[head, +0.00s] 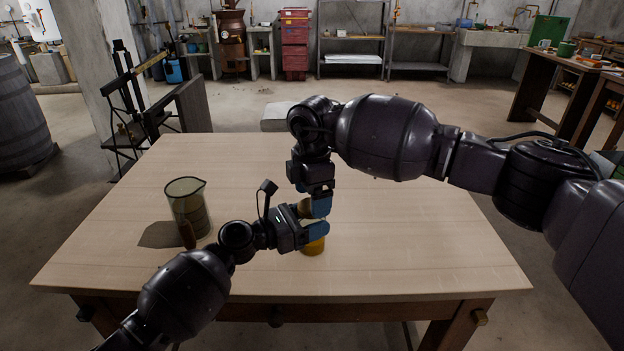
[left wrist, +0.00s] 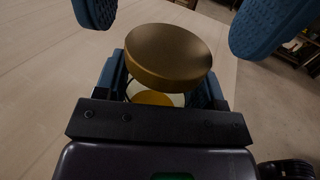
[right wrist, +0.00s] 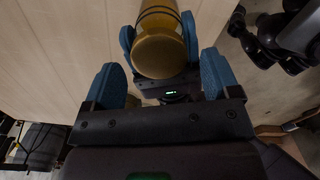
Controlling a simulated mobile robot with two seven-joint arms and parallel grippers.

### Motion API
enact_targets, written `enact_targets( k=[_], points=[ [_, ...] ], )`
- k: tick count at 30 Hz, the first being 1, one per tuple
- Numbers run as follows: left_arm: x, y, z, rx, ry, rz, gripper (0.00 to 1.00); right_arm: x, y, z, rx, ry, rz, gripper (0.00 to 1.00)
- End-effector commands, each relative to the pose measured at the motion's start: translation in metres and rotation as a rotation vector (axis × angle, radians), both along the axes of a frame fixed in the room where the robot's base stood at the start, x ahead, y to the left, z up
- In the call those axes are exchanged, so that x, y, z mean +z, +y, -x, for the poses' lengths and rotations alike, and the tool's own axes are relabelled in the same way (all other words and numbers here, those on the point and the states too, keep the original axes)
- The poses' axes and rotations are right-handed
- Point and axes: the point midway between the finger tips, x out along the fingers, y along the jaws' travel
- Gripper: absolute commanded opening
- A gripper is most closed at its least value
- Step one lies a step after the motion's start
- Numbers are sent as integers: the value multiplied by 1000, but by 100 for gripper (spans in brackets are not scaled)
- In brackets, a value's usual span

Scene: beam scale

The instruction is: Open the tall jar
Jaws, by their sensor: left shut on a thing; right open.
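The tall jar (head: 313,247) stands on the table near its front middle, with amber showing low on it. Its round brass lid (left wrist: 168,55) is on top, with pale glass and amber visible beneath it in the left wrist view. My left gripper (head: 312,236) is shut around the jar's body below the lid. My right gripper (head: 318,200) is open just above it, its fingers apart near the lid. In the right wrist view, the lid (right wrist: 160,56) lies ahead between my right fingers, apart from them. The grippers hide much of the jar in the head view.
A glass beaker (head: 187,205) stands on the table (head: 420,265) at the left, with a small brown upright piece (head: 187,236) at its front. The table's right side is clear.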

Motion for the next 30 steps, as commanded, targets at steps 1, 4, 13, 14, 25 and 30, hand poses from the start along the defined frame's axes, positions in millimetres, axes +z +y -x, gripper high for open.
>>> enact_targets(
  k=[1, 4, 13, 14, 25, 30],
  points=[
    [0, 0, 0, 0, -1, 0, 0, -6, 0, 0, 0, 2, 1, 82],
    [0, 0, 0, 0, 0, 0, 0, -13, 0, 0, 0, 0, -1, 82],
    [0, 0, 0, 0, -1, 0, 0, -17, 0, 0, 1, -1, 0, 82],
    [0, 0, 0, 0, -1, 0, 0, -17, 0, 0, 1, -1, 0, 82],
    [0, 0, 0, 1, 0, 0, 0, -17, 0, 0, 1, 0, 0, 34],
    [0, 0, 0, 2, 0, 0, 0, -17, 0, 0, 17, 1, 0, 32]
  ],
)
